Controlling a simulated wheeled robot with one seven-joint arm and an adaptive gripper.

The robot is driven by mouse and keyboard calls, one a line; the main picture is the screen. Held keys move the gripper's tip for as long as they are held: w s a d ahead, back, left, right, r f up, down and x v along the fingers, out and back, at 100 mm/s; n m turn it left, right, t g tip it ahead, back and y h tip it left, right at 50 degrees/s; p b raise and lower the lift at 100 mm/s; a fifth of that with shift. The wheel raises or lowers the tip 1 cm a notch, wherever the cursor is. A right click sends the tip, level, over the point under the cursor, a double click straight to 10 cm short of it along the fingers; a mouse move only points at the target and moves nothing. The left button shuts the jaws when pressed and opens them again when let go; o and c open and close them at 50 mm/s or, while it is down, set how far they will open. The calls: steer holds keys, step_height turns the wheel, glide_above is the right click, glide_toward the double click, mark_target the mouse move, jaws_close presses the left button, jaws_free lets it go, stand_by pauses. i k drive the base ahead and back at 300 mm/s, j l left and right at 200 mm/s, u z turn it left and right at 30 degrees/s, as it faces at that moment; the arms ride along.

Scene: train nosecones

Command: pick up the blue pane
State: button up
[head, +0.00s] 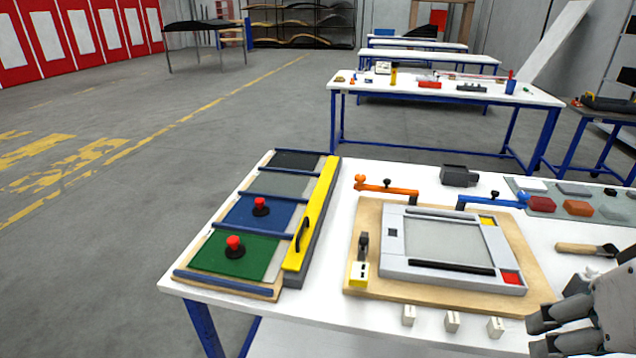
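The blue pane (243,217) lies flat in a wooden rack (208,284) at the left end of the near white table. The blue pane is between a green pane (222,257) in front and a grey pane (279,184) behind. My gripper (538,334) is at the lower right, partly cut off by the frame. Its dark fingers point left, well apart from the blue pane. I cannot make out how wide they are.
A yellow bar with a black handle (313,220) runs along the rack's right side. A wooden board with a grey frame (455,285), an orange clamp (387,189) and a blue clamp (491,201) stand between rack and gripper. White blocks (452,321) line the front edge.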

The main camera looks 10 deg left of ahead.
mark_target(264, 213)
steer(key=i+j, duration=0.1)
steer(key=j, duration=0.3)
steer(key=i+j, duration=0.15)
steer(key=j, duration=0.2)
steer(key=i+j, duration=0.1)
steer(key=j, duration=0.3)
steer(key=i+j, duration=0.1)
steer(key=j, duration=0.3)
steer(key=i+j, duration=0.1)
steer(key=j, duration=0.3)
steer(key=i+j, duration=0.15)
steer(key=j, duration=0.2)
steer(key=i+j, duration=0.1)
steer(key=j, duration=0.3)
